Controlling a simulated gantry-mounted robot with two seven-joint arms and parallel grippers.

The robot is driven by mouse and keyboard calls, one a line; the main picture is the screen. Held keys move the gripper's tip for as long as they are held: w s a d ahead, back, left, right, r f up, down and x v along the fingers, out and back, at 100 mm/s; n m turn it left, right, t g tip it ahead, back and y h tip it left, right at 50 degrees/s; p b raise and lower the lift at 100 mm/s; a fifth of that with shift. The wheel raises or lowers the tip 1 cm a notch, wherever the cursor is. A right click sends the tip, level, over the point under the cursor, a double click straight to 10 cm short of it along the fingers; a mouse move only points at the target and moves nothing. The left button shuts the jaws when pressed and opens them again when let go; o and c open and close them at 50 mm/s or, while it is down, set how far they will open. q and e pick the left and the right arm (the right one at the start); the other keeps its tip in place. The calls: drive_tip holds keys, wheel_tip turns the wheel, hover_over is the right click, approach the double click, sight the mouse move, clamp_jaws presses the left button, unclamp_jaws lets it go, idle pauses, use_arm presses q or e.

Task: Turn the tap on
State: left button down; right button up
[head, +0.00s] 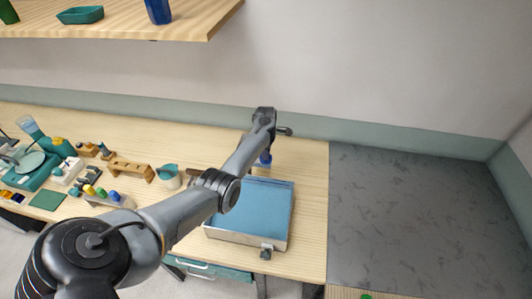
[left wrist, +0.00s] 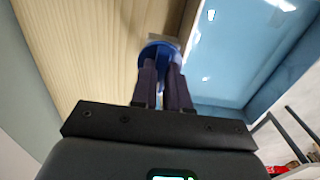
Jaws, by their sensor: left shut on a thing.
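The tap's blue handle (head: 265,159) stands at the back edge of the sink in the head view, partly hidden by my left arm. In the left wrist view the round blue handle (left wrist: 156,47) sits between my left gripper's dark fingers (left wrist: 163,68), which are shut on it. The sink basin (head: 248,208) has a blue inside and a pale metal front; it also shows in the left wrist view (left wrist: 222,50). The tap's spout cannot be made out clearly. My right gripper is not in view.
On the wooden bench left of the sink are a teal-and-white jug (head: 168,177), a wooden rack (head: 132,168) and several small bottles. A shelf (head: 190,25) hangs above at the upper left. A dark grey surface (head: 415,210) on the right is bare.

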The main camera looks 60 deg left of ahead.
use_arm(q)
drive_tip(key=n, duration=0.3)
drive_tip(key=shift+n, duration=1.3)
drive_tip(key=n+b, duration=0.1)
drive_tip(key=n, duration=0.1)
drive_tip(key=shift+w+n+b, duration=0.1)
drive_tip(key=shift+n+b, duration=0.3)
drive_tip(key=n+b, duration=0.4)
drive_tip(key=n, duration=0.1)
drive_tip(key=shift+f, duration=0.15)
drive_tip(key=n+b, duration=0.3)
drive_tip(key=n, duration=0.1)
drive_tip(key=shift+n+b, duration=0.3)
drive_tip(key=shift+b, duration=0.05)
drive_tip(key=shift+r, duration=0.2)
